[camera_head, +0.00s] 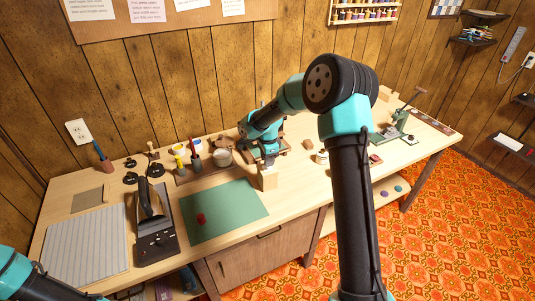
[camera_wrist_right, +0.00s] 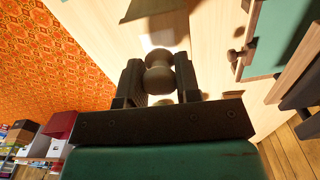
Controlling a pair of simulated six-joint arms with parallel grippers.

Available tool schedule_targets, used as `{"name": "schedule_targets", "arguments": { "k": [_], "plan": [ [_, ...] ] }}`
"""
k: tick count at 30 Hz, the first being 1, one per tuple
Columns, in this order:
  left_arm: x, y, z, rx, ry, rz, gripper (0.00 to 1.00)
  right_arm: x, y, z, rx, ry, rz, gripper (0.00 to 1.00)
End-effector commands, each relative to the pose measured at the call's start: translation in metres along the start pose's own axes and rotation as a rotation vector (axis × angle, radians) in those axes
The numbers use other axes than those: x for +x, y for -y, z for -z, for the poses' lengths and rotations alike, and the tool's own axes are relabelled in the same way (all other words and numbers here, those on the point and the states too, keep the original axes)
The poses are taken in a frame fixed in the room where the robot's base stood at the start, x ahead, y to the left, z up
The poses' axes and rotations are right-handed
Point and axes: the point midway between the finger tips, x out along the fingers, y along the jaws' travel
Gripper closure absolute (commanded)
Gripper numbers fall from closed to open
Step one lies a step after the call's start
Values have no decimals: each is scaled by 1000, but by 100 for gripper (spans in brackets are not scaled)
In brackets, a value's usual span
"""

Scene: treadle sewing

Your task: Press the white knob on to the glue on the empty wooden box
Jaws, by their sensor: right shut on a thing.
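My right gripper (camera_head: 268,160) reaches over the middle of the bench, just above a small pale wooden box (camera_head: 268,181). It also shows in the right wrist view (camera_wrist_right: 160,82), shut on the white knob (camera_wrist_right: 160,76), a rounded piece with a narrower neck, held between its two dark fingers. In the head view the knob is hidden or too small to make out. The glue on the box cannot be made out, and I cannot tell whether the knob touches the box. My left gripper is out of view; only part of my left arm shows at the lower left.
A green mat (camera_head: 232,205) with a small red object (camera_head: 201,218) lies left of the box. A dark iron-like tool (camera_head: 151,205) and striped cloth (camera_head: 87,245) lie further left. Jars (camera_head: 221,157) stand behind. A green device (camera_head: 398,126) stands on the right.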

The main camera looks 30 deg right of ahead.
Motion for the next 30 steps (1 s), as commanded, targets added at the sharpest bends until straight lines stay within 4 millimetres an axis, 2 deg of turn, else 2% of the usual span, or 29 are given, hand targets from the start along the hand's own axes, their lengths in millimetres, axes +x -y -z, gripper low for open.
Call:
{"name": "schedule_targets", "arguments": {
  "k": [7,30],
  "plan": [
    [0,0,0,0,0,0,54,13,0,0,0,0,-1,91],
    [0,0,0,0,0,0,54,14,0,0,0,0,0,91]
  ]
}}
